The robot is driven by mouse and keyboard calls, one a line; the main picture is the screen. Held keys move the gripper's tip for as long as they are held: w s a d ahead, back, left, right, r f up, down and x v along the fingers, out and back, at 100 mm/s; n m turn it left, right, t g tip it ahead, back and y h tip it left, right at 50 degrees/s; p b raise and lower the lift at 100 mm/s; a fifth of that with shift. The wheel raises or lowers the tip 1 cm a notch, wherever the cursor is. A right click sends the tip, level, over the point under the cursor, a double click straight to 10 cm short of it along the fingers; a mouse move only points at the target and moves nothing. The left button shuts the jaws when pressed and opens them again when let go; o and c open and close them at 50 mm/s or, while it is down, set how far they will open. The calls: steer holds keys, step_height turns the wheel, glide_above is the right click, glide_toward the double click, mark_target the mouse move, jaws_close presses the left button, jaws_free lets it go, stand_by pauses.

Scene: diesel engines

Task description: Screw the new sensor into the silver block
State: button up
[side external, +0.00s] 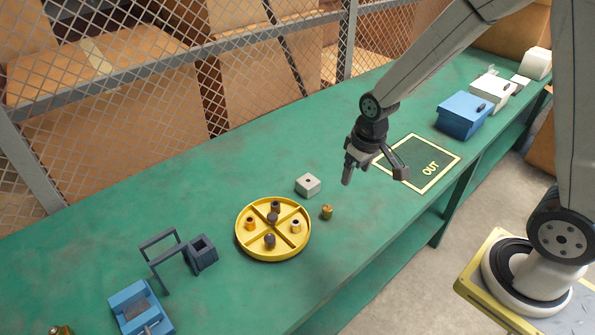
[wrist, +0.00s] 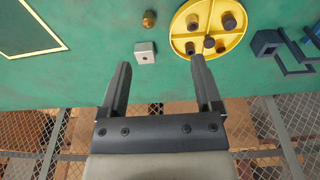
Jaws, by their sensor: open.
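The yellow tray (side external: 240,247) has divided compartments holding several brass and dark sensor-like parts. I cannot tell which sensor is the new one. My gripper (side external: 374,173) is open and empty above the bench, right of the block; its fingers show in the wrist view (wrist: 160,62).
A dark holder (side external: 203,252) with a frame and a blue fixture (side external: 140,308) stand left of the tray. A mesh fence runs along the back.

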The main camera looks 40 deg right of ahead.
steer(key=w+d+f+g, duration=0.1)
steer(key=w+d+f, duration=0.1)
steer(key=w+f, duration=0.35)
glide_above(327, 207)
step_height(327, 207, down, 7)
steer(key=shift+f+g, duration=0.15)
steer(key=shift+g, duration=0.25)
steer(key=shift+f, duration=0.15)
steer(key=shift+f, duration=5.35)
jaws_close()
